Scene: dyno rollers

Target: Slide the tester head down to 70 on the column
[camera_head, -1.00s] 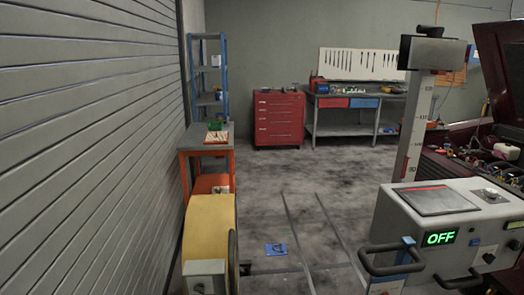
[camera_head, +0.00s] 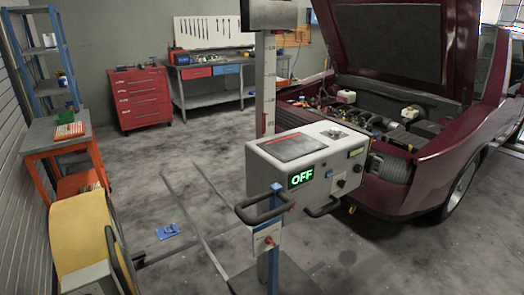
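The tester column (camera_head: 266,85) stands upright in the middle of the head view, with a printed scale on its face. A dark box-like head (camera_head: 268,14) is at its top, cut by the upper picture edge. A grey-white tester box (camera_head: 308,155) sits lower at the column, with a green "OFF" display (camera_head: 301,177), dark handles (camera_head: 263,209) and a dark top panel. The scale numbers are too small to read. Neither of my grippers is in view.
A red car (camera_head: 430,180) with its bonnet up stands close to the tester on the right. A yellow roller unit (camera_head: 85,235) is at the lower left, with floor rails (camera_head: 195,215) beside it. An orange bench (camera_head: 60,150) and red tool chest (camera_head: 140,97) stand farther back.

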